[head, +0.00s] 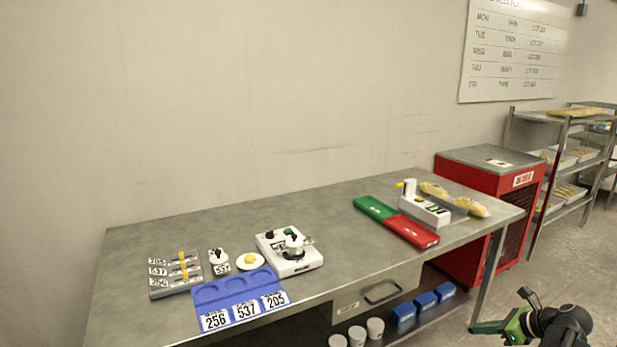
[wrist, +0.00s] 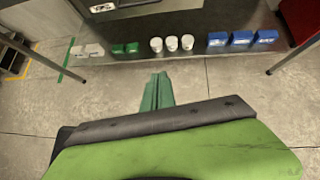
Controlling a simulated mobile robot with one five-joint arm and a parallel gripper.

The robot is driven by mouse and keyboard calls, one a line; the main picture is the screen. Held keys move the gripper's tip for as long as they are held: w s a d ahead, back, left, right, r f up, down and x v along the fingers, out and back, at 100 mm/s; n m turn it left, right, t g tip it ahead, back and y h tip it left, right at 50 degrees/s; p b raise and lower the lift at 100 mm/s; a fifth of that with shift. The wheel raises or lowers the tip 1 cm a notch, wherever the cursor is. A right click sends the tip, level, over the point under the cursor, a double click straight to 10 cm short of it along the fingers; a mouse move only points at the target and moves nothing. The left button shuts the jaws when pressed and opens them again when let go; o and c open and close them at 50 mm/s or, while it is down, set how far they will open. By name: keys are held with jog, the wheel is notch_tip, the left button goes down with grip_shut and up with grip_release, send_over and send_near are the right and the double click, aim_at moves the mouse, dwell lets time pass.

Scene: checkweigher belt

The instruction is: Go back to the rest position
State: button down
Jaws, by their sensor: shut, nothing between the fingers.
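My gripper (head: 487,327) is at the lower right of the head view, in front of the table's right end and apart from it. Its green fingers (wrist: 157,92) also show in the wrist view, closed together and empty, over bare floor. The grey metal table (head: 180,229) stands clear of my gripper. Nothing is held.
On the table are a blue tray (head: 237,309), a white weighing device (head: 290,262), a green and red strip (head: 376,208) and a white printer-like unit (head: 424,210). A red cabinet (head: 492,205) stands at the right. White cups (wrist: 171,43) and blue boxes (wrist: 242,38) sit on the lower shelf.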

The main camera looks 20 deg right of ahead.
jog(key=w+a+f+n+g+y, duration=0.1)
jog(key=w+a+f+n+g, duration=0.1)
jog(key=w+a+n, duration=0.6)
jog(key=w+a+f+n+g, duration=0.25)
jog(key=w+a, duration=0.25)
jog(key=a, duration=0.6)
jog(key=w+a+f+n+g+y, duration=0.1)
jog(key=w+a+n+g, duration=0.1)
jog(key=w+a+n, duration=0.6)
jog(key=a+f+n+g+h, duration=0.3)
jog(key=a+n, duration=1.2)
jog(key=a, duration=1.5)
notch_tip(320, 180, up, 14)
jog(key=h+p, duration=0.1)
jog(key=p, duration=1.2)
jog(key=shift+s+d, duration=0.2)
jog(key=shift+s, duration=0.1)
